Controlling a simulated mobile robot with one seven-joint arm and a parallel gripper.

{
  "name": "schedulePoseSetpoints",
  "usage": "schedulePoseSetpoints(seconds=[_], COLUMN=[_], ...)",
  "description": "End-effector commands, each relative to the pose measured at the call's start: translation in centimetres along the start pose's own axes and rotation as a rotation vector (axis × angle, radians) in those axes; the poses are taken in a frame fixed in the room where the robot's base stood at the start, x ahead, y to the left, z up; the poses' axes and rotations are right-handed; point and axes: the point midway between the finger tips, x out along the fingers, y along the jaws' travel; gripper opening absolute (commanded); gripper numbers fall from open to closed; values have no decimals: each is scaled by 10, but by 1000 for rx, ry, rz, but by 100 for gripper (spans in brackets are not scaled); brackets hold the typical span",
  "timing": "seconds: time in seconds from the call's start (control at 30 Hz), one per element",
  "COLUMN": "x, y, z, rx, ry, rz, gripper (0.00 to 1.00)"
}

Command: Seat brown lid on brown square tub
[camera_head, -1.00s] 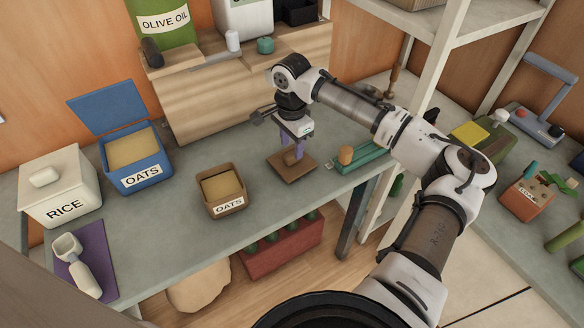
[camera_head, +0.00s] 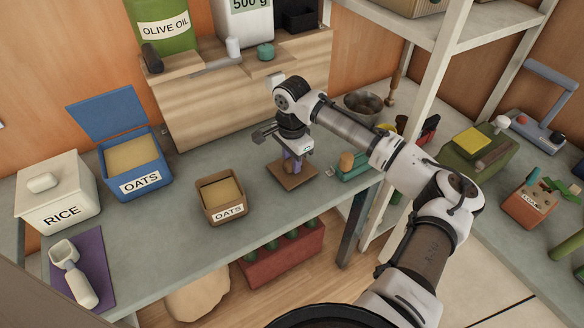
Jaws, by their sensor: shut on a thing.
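The brown square tub (camera_head: 221,212) stands open on the grey bench, with a white OATS label on its front and tan oats inside. The brown lid (camera_head: 292,175) is a flat square to the right of the tub, clear of it. My gripper (camera_head: 291,166) points down over the lid, shut on its handle. The fingers cover most of the handle. I cannot tell whether the lid touches the bench or hangs just above it.
A blue OATS tub (camera_head: 138,182) with its lid raised and a white RICE box (camera_head: 60,205) stand to the left. A scoop (camera_head: 75,275) lies on a purple mat. Bench between tub and lid is clear.

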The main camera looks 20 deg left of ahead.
Motion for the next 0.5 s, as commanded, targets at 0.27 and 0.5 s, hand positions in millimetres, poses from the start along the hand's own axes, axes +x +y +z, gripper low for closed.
schedulePoseSetpoints(seconds=[0.27, 0.5], x=[-5, -13], y=[0, 0], z=[0, 0], rx=[0, 0], ry=[0, -1], rz=[-1, -1], gripper=[0, 0])
